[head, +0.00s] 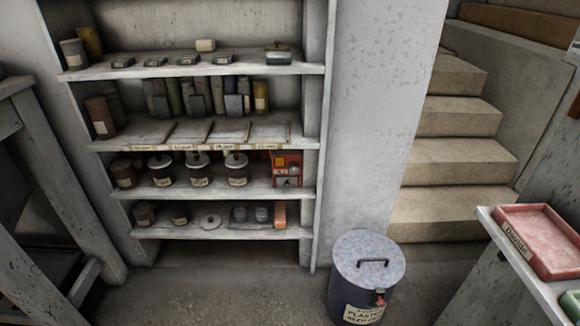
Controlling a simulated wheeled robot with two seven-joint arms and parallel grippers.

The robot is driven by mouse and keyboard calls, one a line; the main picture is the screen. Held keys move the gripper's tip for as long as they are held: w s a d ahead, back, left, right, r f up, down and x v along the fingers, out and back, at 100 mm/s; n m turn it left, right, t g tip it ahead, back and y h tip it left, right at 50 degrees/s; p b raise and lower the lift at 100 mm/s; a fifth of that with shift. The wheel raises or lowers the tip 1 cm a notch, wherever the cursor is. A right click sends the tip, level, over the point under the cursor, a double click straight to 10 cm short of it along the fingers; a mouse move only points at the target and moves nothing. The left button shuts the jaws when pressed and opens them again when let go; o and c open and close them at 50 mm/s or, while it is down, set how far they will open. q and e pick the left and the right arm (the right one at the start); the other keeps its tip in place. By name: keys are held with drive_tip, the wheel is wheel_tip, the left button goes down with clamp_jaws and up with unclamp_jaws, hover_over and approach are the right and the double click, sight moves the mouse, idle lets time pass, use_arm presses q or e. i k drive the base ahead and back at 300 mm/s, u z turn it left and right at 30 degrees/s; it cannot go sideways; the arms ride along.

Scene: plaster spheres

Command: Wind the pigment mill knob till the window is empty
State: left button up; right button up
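A small red box-shaped device (295,160), which looks like the pigment mill, stands at the right end of a lower shelf in the head view. Its front has a yellow-orange patch at the upper left and pale grey parts lower down. It is too small to tell which part is the knob or what the window holds. Neither my left nor my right gripper is in view.
The white shelf unit (318,130) also holds lidded jars (199,172), bottles and books. A lidded grey bin (362,262) stands on the floor at right, before stone steps (455,165). A red tray (540,240) lies on a ledge. Floor before the shelves is clear.

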sight(294, 168)
drive_tip(key=k, duration=0.55)
drive_tip(key=u, duration=0.75)
drive_tip(key=i, duration=1.55)
drive_tip(key=z, duration=0.3)
